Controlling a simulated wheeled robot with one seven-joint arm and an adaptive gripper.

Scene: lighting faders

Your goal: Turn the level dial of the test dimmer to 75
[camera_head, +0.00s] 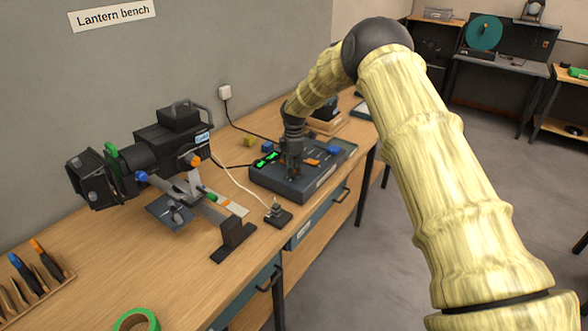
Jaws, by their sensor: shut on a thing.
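The test dimmer (326,176) is a dark box on the wooden bench, right of the stage lantern. Its top shows lit green displays (267,159) and orange (312,162) and blue (334,149) parts. My gripper (294,176) points down onto the top of the box, near its middle. It is shut on what I take to be the level dial, which the fingers and wrist hide. The dial's pointer and scale cannot be read at this size.
The lantern (150,150) stands left of the dimmer, with a small dark block (278,214) in front of the box. A cable runs to a wall socket (225,93). Green tape (137,320) and a tool rack (38,275) are at the near left. The bench between is partly clear.

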